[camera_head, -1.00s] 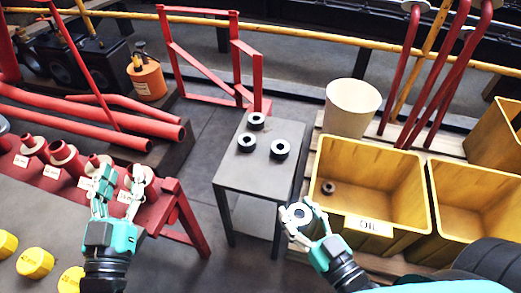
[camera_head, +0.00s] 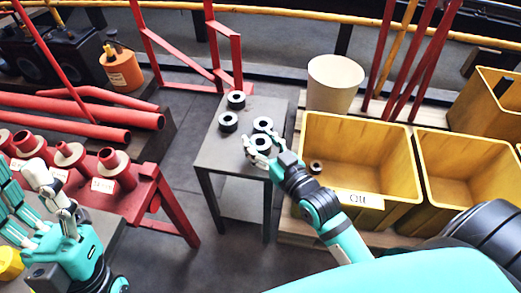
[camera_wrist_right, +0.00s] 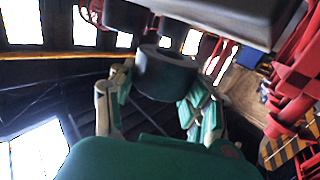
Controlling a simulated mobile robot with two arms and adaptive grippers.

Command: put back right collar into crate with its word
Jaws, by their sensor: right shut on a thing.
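My right gripper (camera_head: 262,148) is shut on a dark ring-shaped collar (camera_head: 260,143) with a pale face. It holds the collar at the front right edge of the small grey table (camera_head: 215,155); I cannot tell whether it touches the top. The held collar (camera_wrist_right: 165,75) also shows between the fingers in the right wrist view. Three similar collars stand on the table: one at the back (camera_head: 236,99), one at the left (camera_head: 228,121), one right behind the held one (camera_head: 263,124). The yellow crate (camera_head: 390,165) has a small white label (camera_head: 358,199), too blurred to read surely. My left gripper (camera_head: 28,185) is open, by the red bench.
A dark ring (camera_head: 315,167) lies inside the near yellow crate. Another yellow crate (camera_head: 465,150) stands to its right. A cream bucket (camera_head: 334,82) and red poles (camera_head: 405,65) stand behind. Red flanged pipes (camera_head: 112,165) sit on the bench at left.

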